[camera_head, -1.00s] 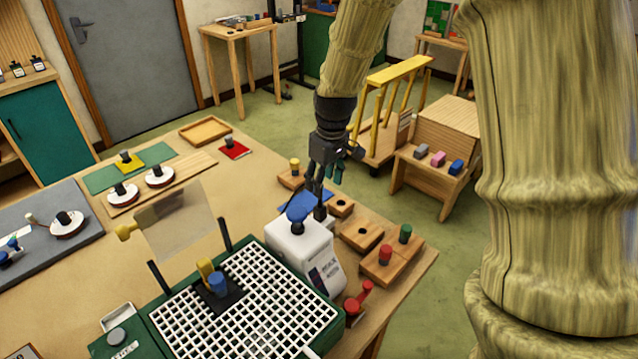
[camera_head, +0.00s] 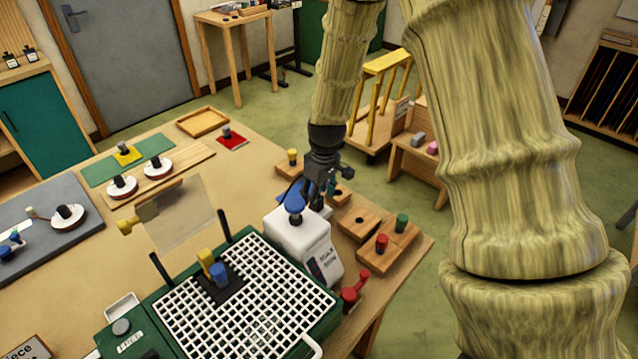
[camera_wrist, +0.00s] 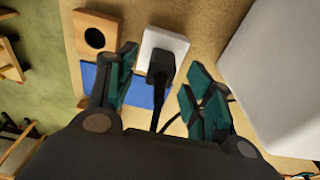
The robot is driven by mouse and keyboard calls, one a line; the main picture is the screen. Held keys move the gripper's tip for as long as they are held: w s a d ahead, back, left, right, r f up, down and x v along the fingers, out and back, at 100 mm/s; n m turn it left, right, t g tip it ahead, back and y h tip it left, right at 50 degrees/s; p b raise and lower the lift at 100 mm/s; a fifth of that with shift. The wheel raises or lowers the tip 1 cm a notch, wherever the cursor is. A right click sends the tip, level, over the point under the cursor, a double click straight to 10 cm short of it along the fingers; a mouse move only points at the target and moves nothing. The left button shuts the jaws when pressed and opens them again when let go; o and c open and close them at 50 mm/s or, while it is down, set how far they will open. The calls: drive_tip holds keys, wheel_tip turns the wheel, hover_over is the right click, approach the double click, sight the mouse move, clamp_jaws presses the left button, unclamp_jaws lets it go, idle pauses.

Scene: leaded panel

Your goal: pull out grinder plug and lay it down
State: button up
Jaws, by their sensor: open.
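The black plug (camera_wrist: 160,68) sits in a white socket block (camera_wrist: 166,44) in the wrist view, with its black cord running down from it. My gripper (camera_wrist: 158,76) is open, its teal-padded fingers on either side of the plug with gaps visible. In the head view my gripper (camera_head: 318,190) is just behind the white box (camera_head: 303,243) with the blue knob, and it hides the plug and socket there. The grinder (camera_head: 250,300), a green base with a white grid top, stands in front of the box.
A blue mat (camera_wrist: 139,90) lies beside the socket. Wooden blocks with holes and pegs (camera_head: 388,245) line the table's right edge. A red-handled item (camera_head: 352,294) is near the front right. The white box (camera_wrist: 280,70) stands close to my right finger in the wrist view.

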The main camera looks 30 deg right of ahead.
drive_tip(key=shift+w+f, duration=0.1)
drive_tip(key=shift+f, duration=1)
drive_tip(key=shift+c, duration=0.2)
clamp_jaws()
drive_tip(key=shift+r+p, duration=1.05)
idle(0.8)
drive_tip(key=shift+r+p, duration=0.4)
drive_tip(key=shift+r, duration=0.1)
drive_tip(key=shift+a, duration=0.1)
idle(0.4)
